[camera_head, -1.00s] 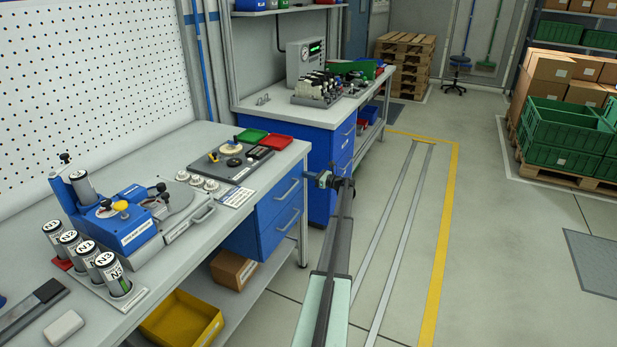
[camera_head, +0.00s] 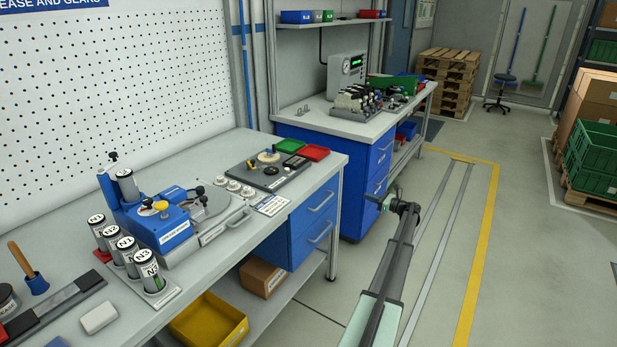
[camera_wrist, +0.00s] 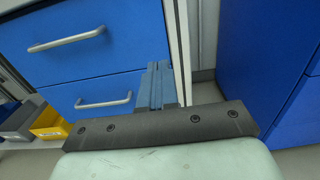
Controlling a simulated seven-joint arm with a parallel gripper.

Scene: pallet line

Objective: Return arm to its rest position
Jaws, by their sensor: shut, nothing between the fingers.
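My gripper (camera_head: 382,199) is at the far end of my arm, over the floor aisle just right of the workbench's blue drawers (camera_head: 312,215). In the wrist view its two narrow blue-grey fingers (camera_wrist: 159,78) are together, with nothing between them. Behind them in that view are the blue drawer fronts (camera_wrist: 92,48) with silver handles and a pale bench leg (camera_wrist: 178,45). The fingers appear apart from these, though the exact gap is hard to judge.
The workbench (camera_head: 196,283) carries a blue machine (camera_head: 160,225), several labelled canisters (camera_head: 150,273) and a small fixture (camera_head: 268,172). A second blue cabinet (camera_head: 345,170) stands behind. The floor aisle (camera_head: 520,240) on the right is clear. Green crates (camera_head: 592,150) stand at far right.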

